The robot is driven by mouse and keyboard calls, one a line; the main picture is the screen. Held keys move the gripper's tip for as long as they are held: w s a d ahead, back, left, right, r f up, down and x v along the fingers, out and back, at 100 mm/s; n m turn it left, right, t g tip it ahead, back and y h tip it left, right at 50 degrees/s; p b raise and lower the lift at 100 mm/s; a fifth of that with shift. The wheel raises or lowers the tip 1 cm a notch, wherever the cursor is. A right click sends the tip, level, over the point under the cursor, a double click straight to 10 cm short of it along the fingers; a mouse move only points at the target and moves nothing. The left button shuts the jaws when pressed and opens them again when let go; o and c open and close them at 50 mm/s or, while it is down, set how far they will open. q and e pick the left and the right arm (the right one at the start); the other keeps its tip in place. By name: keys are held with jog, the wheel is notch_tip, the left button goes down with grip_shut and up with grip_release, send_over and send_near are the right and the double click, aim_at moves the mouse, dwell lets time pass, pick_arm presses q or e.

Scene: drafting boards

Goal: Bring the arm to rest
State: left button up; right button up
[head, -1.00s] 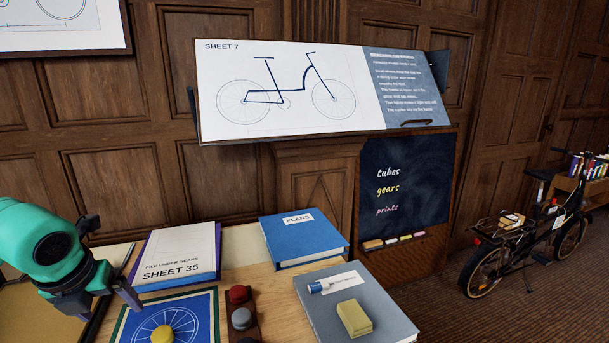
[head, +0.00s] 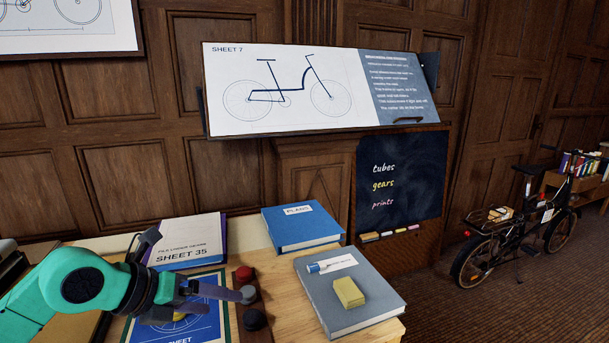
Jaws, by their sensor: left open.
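My left arm (head: 75,288), green with black joints, comes in from the lower left. Its left gripper (head: 222,302) is open and empty, with its dark fingers pointing right over the blue wheel print (head: 208,323). One fingertip shows close to the grey button on the dark button strip (head: 262,325); I cannot tell whether they touch. A yellow round piece (head: 186,318) on the print is partly hidden behind the gripper. My right gripper is not in view.
The Sheet 35 folder (head: 185,238) lies behind the gripper. A blue Plans book (head: 300,230) and a grey book (head: 350,305) with a yellow pad (head: 349,292) lie to the right. A chalkboard (head: 400,185) and a bicycle (head: 510,240) stand beyond the table.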

pick_arm(q)
jog(key=d+r+t+h, duration=0.2)
jog(key=d+r+h, duration=0.4)
jog(key=d, duration=0.3)
jog(key=w+a+r+n+t+h, duration=0.15)
jog(key=a+r+n+t, duration=0.25)
jog(key=r+n+t, duration=0.45)
jog(key=w+a+f+n+y, duration=0.2)
jog(key=a+f+n+y, duration=1.35)
jog(key=n, duration=0.55)
jog(key=s+f+n+g+y, duration=0.1)
jog(key=s+f+n+g, duration=0.35)
jog(key=f, duration=0.85)
jog(key=s+d+f+g+h, duration=0.2)
jog(key=s+d+f+g, duration=0.2)
jog(key=s+f+g, duration=0.75)
jog(key=s+f+t, duration=0.1)
jog(key=s+f, duration=0.1)
jog(key=f, duration=0.8)
jog(key=s+f+t, duration=0.1)
jog(key=s+f, duration=0.2)
jog(key=f, duration=0.7)
jog(key=s+a+f+g, duration=0.2)
jog(key=s+a+f, duration=0.1)
jog(key=s+f, duration=1.3)
jog(key=shift+s+f+m+p, duration=0.15)
jog(key=shift+s+m+p, duration=0.3)
jog(key=shift+s, duration=0.2)
